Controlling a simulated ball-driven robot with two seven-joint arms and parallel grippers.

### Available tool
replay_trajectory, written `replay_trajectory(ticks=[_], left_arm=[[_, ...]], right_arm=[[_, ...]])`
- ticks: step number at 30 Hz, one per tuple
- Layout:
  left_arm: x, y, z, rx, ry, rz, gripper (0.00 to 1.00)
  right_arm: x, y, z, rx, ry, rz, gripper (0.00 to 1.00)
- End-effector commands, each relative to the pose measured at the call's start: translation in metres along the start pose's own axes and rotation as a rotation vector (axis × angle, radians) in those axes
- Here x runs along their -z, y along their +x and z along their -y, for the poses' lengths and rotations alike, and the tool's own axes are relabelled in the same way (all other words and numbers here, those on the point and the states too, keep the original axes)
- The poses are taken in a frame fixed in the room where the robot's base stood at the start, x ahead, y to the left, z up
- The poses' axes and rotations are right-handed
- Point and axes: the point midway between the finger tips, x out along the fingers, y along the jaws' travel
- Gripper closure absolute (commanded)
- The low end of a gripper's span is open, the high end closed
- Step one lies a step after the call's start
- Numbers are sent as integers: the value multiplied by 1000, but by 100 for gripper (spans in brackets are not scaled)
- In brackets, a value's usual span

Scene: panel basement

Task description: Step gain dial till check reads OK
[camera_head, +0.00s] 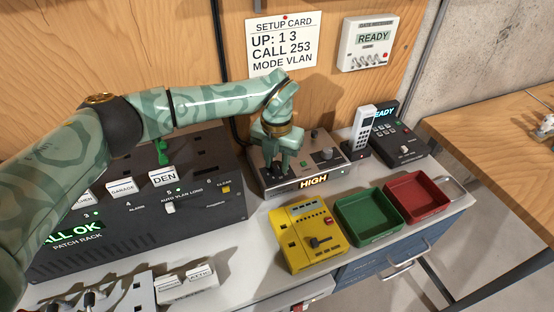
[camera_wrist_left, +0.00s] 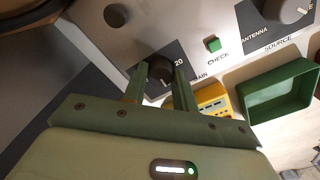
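The label beside the dial is partly hidden, with "20" and "AIN" showing. A green check button (camera_wrist_left: 213,44) sits to the dial's right. My right gripper is not in view.
A yellow device (camera_head: 309,236), a green tray (camera_head: 368,217) and a red tray (camera_head: 416,197) stand right of the unit's front. The patch rack (camera_head: 130,235) is at the left. A handset (camera_head: 362,130) stands behind right. A setup card (camera_head: 283,42) hangs on the wall.

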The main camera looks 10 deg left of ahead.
Motion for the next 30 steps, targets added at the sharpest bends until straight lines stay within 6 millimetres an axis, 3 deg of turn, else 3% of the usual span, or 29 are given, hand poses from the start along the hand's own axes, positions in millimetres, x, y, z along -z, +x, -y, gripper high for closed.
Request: replay_trajectory(ticks=[10, 30], left_arm=[[0, -2, 0, 0, 84, 0, 95], [-1, -1, 0, -1, 570, 1, 95]], right_arm=[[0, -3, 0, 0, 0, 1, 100], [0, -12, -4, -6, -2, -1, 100]])
